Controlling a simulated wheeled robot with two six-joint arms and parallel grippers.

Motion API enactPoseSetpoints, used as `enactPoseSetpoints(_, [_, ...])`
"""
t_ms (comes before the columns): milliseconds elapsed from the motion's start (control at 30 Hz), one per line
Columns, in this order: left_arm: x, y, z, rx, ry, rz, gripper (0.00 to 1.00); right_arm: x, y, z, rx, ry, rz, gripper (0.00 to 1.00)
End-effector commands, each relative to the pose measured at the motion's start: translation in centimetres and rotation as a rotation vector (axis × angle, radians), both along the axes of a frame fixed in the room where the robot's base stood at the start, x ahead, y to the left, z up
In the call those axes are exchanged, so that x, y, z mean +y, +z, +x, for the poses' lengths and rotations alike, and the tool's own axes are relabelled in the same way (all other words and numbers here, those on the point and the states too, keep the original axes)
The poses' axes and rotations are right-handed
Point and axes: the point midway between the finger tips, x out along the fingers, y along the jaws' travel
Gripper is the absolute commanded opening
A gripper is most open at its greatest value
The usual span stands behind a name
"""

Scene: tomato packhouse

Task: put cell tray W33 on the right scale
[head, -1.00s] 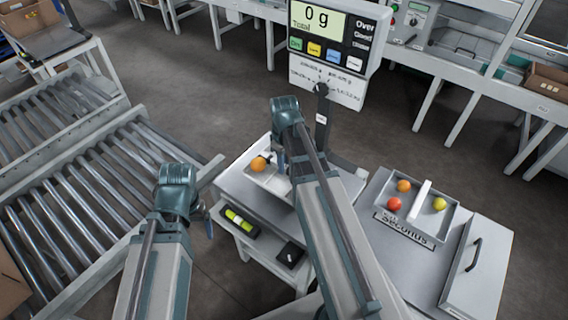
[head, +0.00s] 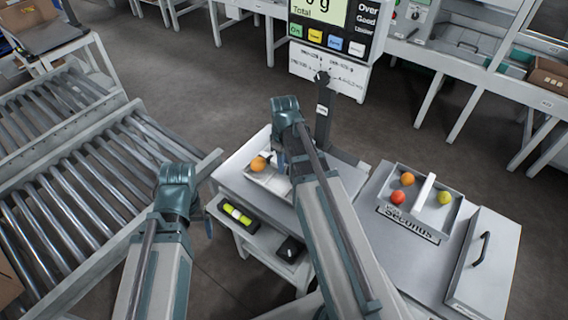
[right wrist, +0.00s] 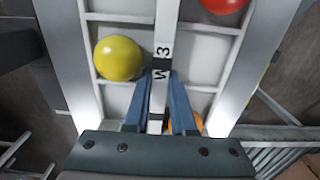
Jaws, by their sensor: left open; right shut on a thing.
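My right gripper (right wrist: 159,100) is shut on the white centre bar of a cell tray (right wrist: 120,17). The bar's label shows "W" and "3"; part is covered by the fingers. A yellow tomato (right wrist: 119,58), a red one (right wrist: 224,3) and a partly hidden orange one (right wrist: 185,122) lie in its cells. In the head view the tray with an orange tomato (head: 259,164) shows beside my right forearm, which hides most of it, over a pale bench top (head: 228,172). I cannot tell if it touches. My left gripper (head: 208,222) is open and empty.
At right, a tray (head: 452,215) with several tomatoes stands behind a "Seconds" sign (head: 409,225), near a handled lid (head: 485,265). A roller conveyor (head: 75,185) lies left. Dark floor lies between.

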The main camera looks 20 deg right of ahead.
Motion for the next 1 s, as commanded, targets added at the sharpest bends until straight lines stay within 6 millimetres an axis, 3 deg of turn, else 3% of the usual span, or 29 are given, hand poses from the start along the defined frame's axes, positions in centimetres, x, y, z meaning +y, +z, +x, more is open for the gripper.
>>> enactPoseSetpoints(533, [0.0,-0.64,0.0,0.0,0.0,0.0,0.89,0.0,-0.64,0.0,0.0,0.0,0.0,0.0])
enactPoseSetpoints(567, [0.0,-0.55,0.0,0.0,0.0,0.0,0.89,0.0,-0.55,0.0,0.0,0.0,0.0,0.29])
enactPoseSetpoints(733, [0.0,-0.53,0.0,0.0,0.0,0.0,0.89,0.0,-0.53,0.0,0.0,0.0,0.0,0.59])
enactPoseSetpoints(900, [0.0,-0.53,0.0,0.0,0.0,0.0,0.89,0.0,-0.54,0.0,0.0,0.0,0.0,0.59])
enactPoseSetpoints(1000, [0.0,-0.54,0.0,0.0,0.0,0.0,0.89,0.0,-0.55,0.0,0.0,0.0,0.0,0.41])
